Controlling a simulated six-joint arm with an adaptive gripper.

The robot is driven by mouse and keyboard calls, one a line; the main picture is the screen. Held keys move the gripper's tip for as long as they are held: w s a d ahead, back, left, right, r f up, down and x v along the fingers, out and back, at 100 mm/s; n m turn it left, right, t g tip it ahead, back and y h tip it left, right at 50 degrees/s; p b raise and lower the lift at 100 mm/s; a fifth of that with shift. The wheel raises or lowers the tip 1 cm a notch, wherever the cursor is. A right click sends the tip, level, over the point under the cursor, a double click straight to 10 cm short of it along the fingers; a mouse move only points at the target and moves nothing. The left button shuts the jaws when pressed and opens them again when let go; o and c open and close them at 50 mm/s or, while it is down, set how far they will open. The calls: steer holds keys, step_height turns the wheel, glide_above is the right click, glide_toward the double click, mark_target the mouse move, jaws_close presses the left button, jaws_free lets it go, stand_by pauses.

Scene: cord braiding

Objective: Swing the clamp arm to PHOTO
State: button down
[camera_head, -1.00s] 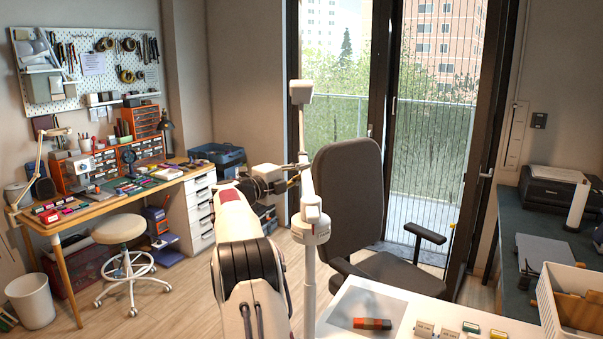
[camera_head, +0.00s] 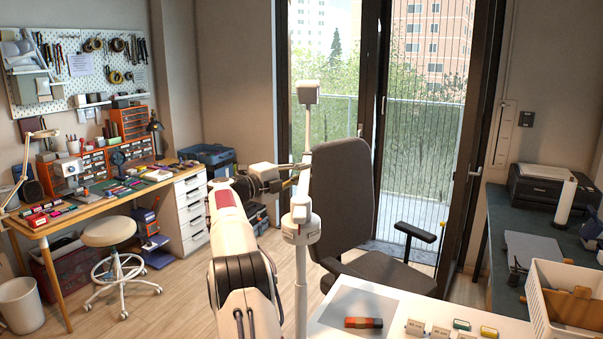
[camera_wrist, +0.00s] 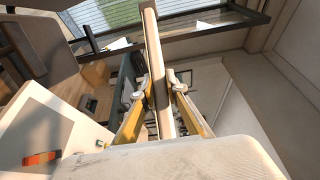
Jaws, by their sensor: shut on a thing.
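The clamp arm (camera_head: 305,150) is a slim pale arm on a white post, with a round white collar (camera_head: 301,230) and a small boxy head (camera_head: 308,92) on top. It stands nearly upright, leaning slightly right. My gripper (camera_head: 295,178) reaches it from the left, above the collar. In the wrist view, my gripper's yellow fingers (camera_wrist: 160,98) are shut on the arm's long pale bar (camera_wrist: 150,45), one on each side. Small cards (camera_head: 415,327) stand on the white table; their lettering is too small to read, and I cannot make out a PHOTO mark.
A grey sheet with an orange-red piece (camera_head: 363,323) lies on the white table (camera_head: 335,318). A cream basket (camera_head: 550,310) stands at its right. A dark office chair (camera_head: 345,200) is close behind the clamp arm.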

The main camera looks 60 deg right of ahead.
steer(key=c, duration=2)
jaws_free()
steer(key=shift+a, duration=0.2)
steer(key=shift+v, duration=5.8)
